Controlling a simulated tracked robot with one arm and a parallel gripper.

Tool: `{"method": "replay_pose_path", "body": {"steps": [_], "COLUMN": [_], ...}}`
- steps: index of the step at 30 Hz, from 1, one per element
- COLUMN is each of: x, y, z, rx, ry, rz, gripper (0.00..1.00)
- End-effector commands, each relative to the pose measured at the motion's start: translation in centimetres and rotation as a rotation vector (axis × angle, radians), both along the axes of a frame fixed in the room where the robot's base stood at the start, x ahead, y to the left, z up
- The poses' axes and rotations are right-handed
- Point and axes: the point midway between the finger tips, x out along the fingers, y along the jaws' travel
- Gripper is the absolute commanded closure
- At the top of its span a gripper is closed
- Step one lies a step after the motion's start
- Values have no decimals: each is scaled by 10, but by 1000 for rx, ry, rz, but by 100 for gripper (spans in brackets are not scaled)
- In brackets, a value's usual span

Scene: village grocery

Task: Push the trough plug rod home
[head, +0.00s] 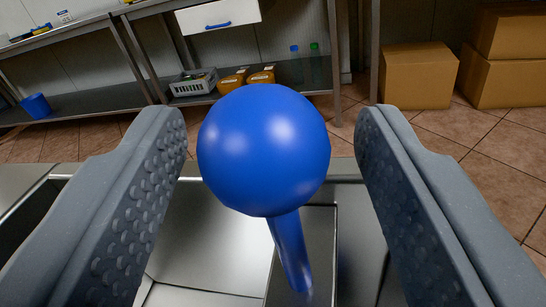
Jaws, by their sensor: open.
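The plug rod (289,250) is blue, with a large round ball knob (263,150) on top. It rises out of the metal trough (205,262) and leans a little, its knob up and left of its lower end. My gripper (274,140) is open, with one grey studded finger to the left of the knob and one to the right. Clear gaps show between the knob and both fingers. The rod's lower end goes down inside the trough, and I cannot see where it seats.
Behind the trough is a tiled floor (490,150). A metal shelf bench (130,112) along the wall holds a grey crate (193,83), yellow containers and bottles. A blue bucket (37,106) is at far left. Cardboard boxes (418,76) stand at right.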

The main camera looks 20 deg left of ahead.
Motion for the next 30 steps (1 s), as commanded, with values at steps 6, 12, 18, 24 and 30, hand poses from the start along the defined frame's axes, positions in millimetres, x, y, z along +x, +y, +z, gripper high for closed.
{"method": "replay_pose_path", "body": {"steps": [6, 12, 18, 24, 30], "x": [-46, -81, -102, -109, -109], "y": [-4, -9, -12, -13, -13], "z": [1, 1, 0, -1, -1], "rx": [-1, -1, 0, -1, -1], "ry": [1, 0, 2, -1, -1], "rz": [2, 2, 1, 1, 0], "gripper": [49, 49, 49, 49, 49]}}
